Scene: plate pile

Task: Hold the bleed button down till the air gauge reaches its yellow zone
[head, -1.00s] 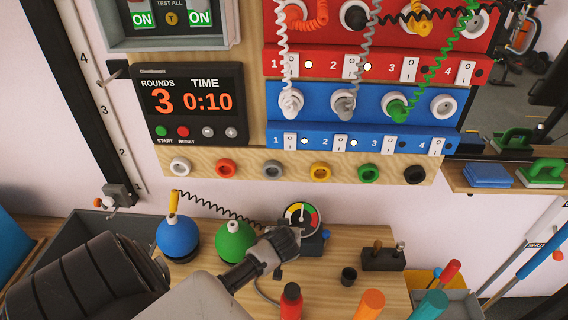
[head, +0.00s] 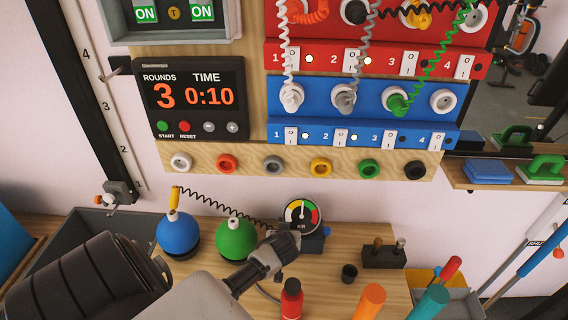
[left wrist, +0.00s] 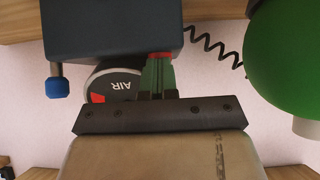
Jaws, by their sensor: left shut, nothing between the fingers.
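The air gauge (head: 302,213) is a round dial with coloured zones on a dark box (head: 314,242) at the back of the wooden bench. Its needle is too small to read surely in the head view. My left gripper (head: 294,236) is shut and empty, its tip at the front of the box just below the dial. In the left wrist view, the closed fingers (left wrist: 157,77) reach towards the dark box (left wrist: 110,30) beside the dial marked AIR (left wrist: 113,86). My right gripper is out of view.
A green ball (head: 236,239) and a blue ball (head: 178,231) stand left of the gripper. The switch panel (head: 360,100) is above.

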